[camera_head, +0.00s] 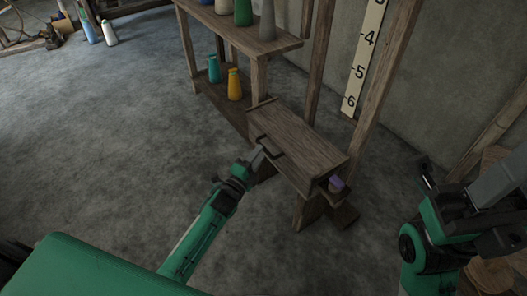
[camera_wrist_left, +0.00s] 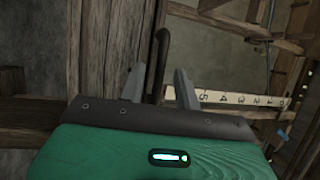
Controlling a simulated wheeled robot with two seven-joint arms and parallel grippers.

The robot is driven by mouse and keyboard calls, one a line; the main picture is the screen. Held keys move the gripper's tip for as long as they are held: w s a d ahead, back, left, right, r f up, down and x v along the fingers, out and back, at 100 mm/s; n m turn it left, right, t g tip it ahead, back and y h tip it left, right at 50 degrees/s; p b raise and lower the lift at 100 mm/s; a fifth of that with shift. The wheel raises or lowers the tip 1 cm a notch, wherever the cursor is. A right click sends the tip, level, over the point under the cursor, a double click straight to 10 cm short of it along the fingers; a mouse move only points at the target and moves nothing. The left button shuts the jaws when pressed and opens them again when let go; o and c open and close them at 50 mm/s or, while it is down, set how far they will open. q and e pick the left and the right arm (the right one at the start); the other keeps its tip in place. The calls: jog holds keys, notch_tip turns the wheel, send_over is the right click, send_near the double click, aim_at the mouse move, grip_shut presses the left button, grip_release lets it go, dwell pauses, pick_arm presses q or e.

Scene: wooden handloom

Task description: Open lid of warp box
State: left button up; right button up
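The warp box (camera_head: 303,143) is a long wooden box on short legs, right of centre in the head view. Its plank lid looks closed. A dark bar handle (camera_head: 270,147) sits on its left long edge. My left gripper (camera_head: 257,154) is at this handle. In the left wrist view its two grey fingers (camera_wrist_left: 161,90) stand apart, with the dark handle (camera_wrist_left: 159,50) between them and a gap showing beside it. Contact is not clear. My right gripper (camera_head: 430,180) is at the right, away from the box; its finger opening cannot be made out.
A wooden shelf (camera_head: 240,35) with several coloured cones stands behind the box. A purple item (camera_head: 336,183) shows at the box's near end. A numbered ruler board (camera_head: 361,65) and posts stand behind. Floor to the left is clear.

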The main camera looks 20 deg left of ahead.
pick_arm(q)
jog(key=shift+b+x, duration=0.4)
jog(key=shift+x, duration=1.45)
jog(key=shift+c, duration=0.4)
grip_shut()
